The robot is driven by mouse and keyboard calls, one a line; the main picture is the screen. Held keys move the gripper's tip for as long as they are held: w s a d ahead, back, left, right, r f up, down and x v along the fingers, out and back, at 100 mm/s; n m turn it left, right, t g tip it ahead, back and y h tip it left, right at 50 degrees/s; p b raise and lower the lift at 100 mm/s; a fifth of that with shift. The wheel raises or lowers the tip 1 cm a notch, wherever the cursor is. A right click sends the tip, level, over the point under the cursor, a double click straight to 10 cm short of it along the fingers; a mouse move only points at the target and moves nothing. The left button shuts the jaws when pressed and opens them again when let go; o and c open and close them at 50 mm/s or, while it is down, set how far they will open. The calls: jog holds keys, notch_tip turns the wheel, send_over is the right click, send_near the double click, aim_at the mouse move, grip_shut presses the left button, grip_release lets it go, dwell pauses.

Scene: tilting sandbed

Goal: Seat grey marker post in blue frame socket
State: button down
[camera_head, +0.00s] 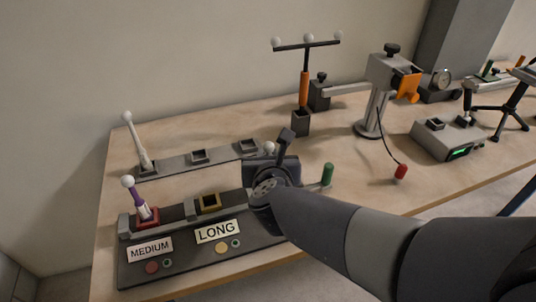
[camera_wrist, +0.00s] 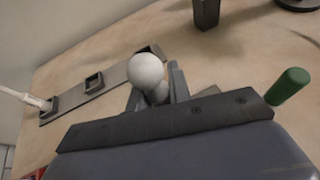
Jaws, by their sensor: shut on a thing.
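My gripper (camera_head: 276,158) is shut on a post whose white ball top (camera_head: 269,147) shows just beside the jaws. In the wrist view the ball (camera_wrist: 146,70) and a short pale stub (camera_wrist: 158,93) stand between the jaws; most of the shaft is hidden, so I cannot confirm it is grey. No blue frame shows; that part of the fixture is behind my gripper and arm. I cannot tell whether the post's lower end touches anything.
A purple post (camera_head: 143,207) leans in the red frame (camera_head: 147,219). A pale post (camera_head: 141,147) leans in the rear rack (camera_head: 178,161), beside an empty socket (camera_head: 199,156). A green peg (camera_head: 327,174) stands right of my gripper. A T-bar stand (camera_head: 304,88) is behind.

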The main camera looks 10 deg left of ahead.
jog(key=shift+f+b, duration=1.65)
jog(key=shift+f, duration=0.3)
jog(key=c, duration=1.2)
grip_release()
jog(key=shift+c, duration=0.2)
jog(key=p+v, duration=0.3)
jog(key=v, duration=0.6)
jog(key=shift+s+r, duration=0.3)
jog(key=shift+s+d, duration=0.15)
jog(key=shift+s, duration=0.35)
jog(key=shift+w, duration=0.1)
